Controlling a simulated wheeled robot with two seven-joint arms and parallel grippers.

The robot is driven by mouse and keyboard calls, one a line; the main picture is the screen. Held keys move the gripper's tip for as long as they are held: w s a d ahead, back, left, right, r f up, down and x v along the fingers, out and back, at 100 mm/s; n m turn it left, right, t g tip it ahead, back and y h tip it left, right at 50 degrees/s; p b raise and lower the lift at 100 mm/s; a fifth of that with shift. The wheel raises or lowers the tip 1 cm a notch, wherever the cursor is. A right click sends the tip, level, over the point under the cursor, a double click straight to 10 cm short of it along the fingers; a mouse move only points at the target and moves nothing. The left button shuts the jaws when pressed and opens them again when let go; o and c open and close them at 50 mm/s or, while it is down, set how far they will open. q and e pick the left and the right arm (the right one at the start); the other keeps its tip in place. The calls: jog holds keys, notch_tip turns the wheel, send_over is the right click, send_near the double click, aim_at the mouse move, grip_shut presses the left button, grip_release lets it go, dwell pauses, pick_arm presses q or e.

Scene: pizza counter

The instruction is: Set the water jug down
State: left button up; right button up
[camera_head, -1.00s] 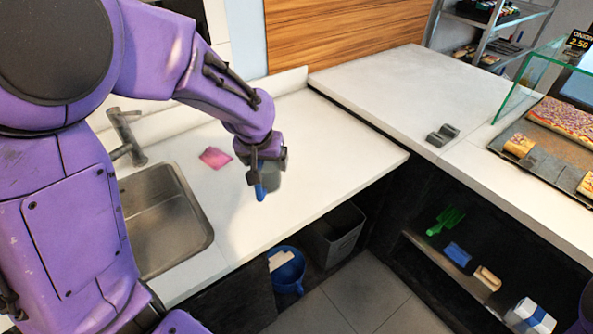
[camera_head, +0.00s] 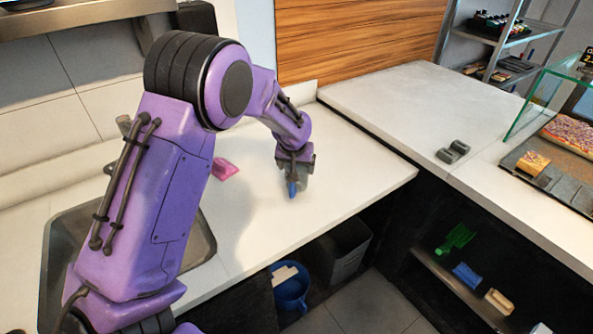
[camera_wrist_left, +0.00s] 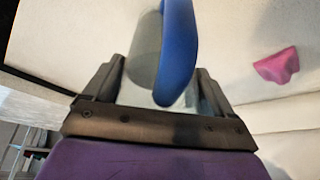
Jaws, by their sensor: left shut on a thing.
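The water jug (camera_head: 303,181) is a translucent grey vessel with a blue handle (camera_head: 292,189). It is at the far part of the white counter in the head view, to the right of the pink cloth. My left gripper (camera_head: 295,160) is above it and shut on it. In the left wrist view the blue handle (camera_wrist_left: 178,50) and the grey jug body (camera_wrist_left: 146,55) lie between the two black fingers of my left gripper (camera_wrist_left: 161,84). Whether the jug's base touches the counter cannot be told. My right gripper is not in view.
The pink cloth (camera_head: 224,169) lies left of the jug, near the sink (camera_head: 205,238). A small grey holder (camera_head: 453,152) stands on the right counter (camera_head: 390,100). A blue bucket (camera_head: 291,290) and a grey bin (camera_head: 345,250) are under the counter. The counter around the jug is clear.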

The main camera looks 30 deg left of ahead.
pick_arm(q)
jog(key=f+p, duration=0.1)
jog(key=f, duration=0.2)
jog(key=shift+w+a+f+p, duration=0.1)
jog(key=shift+w+f+p, duration=0.1)
jog(key=shift+p, duration=0.1)
jog(key=shift+s+f, duration=0.1)
jog(key=shift+f, duration=0.05)
jog(key=o, duration=1.3)
jog(key=shift+r, duration=0.25)
jog(key=b+v, duration=0.2)
jog(key=v, duration=0.9)
jog(key=shift+s+r, duration=0.1)
jog(key=shift+r, duration=0.3)
